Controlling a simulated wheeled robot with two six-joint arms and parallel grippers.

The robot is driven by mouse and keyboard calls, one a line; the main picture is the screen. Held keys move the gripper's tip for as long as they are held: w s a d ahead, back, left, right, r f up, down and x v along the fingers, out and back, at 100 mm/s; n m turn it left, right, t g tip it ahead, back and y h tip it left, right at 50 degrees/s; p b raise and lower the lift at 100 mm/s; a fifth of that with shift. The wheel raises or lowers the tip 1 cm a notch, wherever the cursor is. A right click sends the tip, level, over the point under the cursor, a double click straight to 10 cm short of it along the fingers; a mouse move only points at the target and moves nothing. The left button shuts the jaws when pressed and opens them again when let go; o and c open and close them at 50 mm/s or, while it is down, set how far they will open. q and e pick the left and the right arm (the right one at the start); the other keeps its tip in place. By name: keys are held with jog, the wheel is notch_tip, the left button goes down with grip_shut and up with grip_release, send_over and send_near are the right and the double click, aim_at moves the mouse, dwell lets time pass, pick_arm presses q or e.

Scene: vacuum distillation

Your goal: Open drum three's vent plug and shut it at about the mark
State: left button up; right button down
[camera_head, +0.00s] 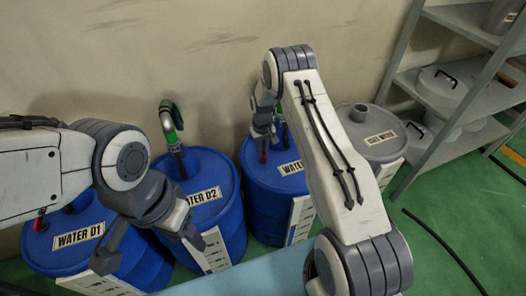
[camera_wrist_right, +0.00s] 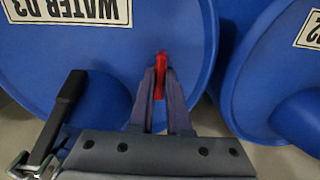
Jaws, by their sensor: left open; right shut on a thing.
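Drum three (camera_head: 262,205) is a blue drum standing right of the middle in the head view, its label partly behind my right arm. In the right wrist view its lid (camera_wrist_right: 60,60) carries the upside-down WATER D3 label (camera_wrist_right: 68,12). My right gripper (camera_head: 264,145) is at the lid's left part. Its fingers (camera_wrist_right: 160,70) are shut on the red vent plug (camera_wrist_right: 161,63); whether the plug is turned open cannot be told. A white scale strip (camera_head: 301,218) runs down the drum's front; its marks are too small to read. My left gripper (camera_head: 152,252) is open and empty, in front of the WATER D1 and D2 drums.
Blue drums WATER D1 (camera_head: 38,262) and WATER D2 (camera_head: 215,172) stand to the left. A green-and-black hose (camera_head: 172,125) rises from D2. A grey drum (camera_head: 362,122) and a metal shelf (camera_head: 455,85) stand to the right.

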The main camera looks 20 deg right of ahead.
aim_at(263, 153)
jog(key=c, duration=0.9)
grip_release()
jog(key=shift+r, duration=0.1)
notch_tip(263, 153, up, 10)
jog(key=shift+r, duration=0.15)
dwell(0.5)
